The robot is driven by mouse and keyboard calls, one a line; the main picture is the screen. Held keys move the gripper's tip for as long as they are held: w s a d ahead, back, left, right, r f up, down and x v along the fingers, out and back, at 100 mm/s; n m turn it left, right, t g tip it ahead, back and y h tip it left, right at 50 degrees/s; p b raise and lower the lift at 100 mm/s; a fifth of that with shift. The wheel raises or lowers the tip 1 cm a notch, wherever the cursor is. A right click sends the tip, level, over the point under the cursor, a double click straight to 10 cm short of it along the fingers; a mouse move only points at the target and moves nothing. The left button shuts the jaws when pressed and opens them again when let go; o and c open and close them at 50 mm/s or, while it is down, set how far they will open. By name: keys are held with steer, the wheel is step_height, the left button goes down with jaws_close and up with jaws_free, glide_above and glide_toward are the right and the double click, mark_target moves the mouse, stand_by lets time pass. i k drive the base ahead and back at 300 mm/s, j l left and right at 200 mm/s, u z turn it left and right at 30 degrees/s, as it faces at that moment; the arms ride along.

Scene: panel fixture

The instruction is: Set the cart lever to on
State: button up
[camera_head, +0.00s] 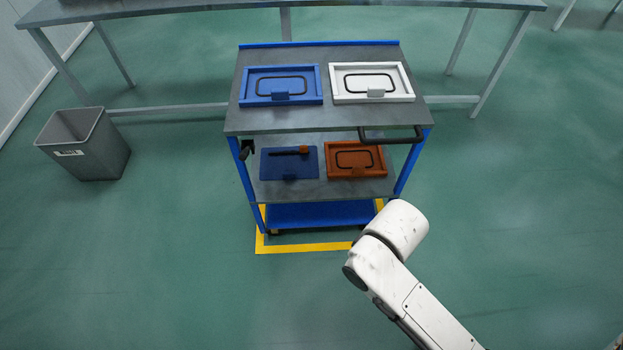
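The cart (318,122) has a grey top, blue legs and lower shelves, and stands in the middle of the view. On its middle shelf, at the left, lies a flat blue plate (277,168). What looks like the lever (288,152), a dark bar with an orange-red end at its right, lies roughly level across this plate. A small black part (247,149) is fixed by the cart's left front leg; I cannot tell what it is. My white arm shows at the lower right, in front of the cart and apart from the lever. My gripper is not in view.
A blue tray (252,98) and a white tray (338,98) sit on the cart top, and an orange tray (331,172) on the middle shelf. A black handle (391,140) juts from the cart's right front. A grey bin (114,150) stands left. The front floor is clear.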

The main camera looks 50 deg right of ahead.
mark_target(243, 157)
steer(key=i+j+z, duration=0.25)
steer(key=j, duration=0.15)
steer(key=j+z, duration=0.25)
steer(key=j, duration=0.2)
steer(key=i+j+z, duration=0.25)
steer(key=j, duration=0.25)
steer(key=j+z, duration=0.25)
steer(key=j, duration=0.2)
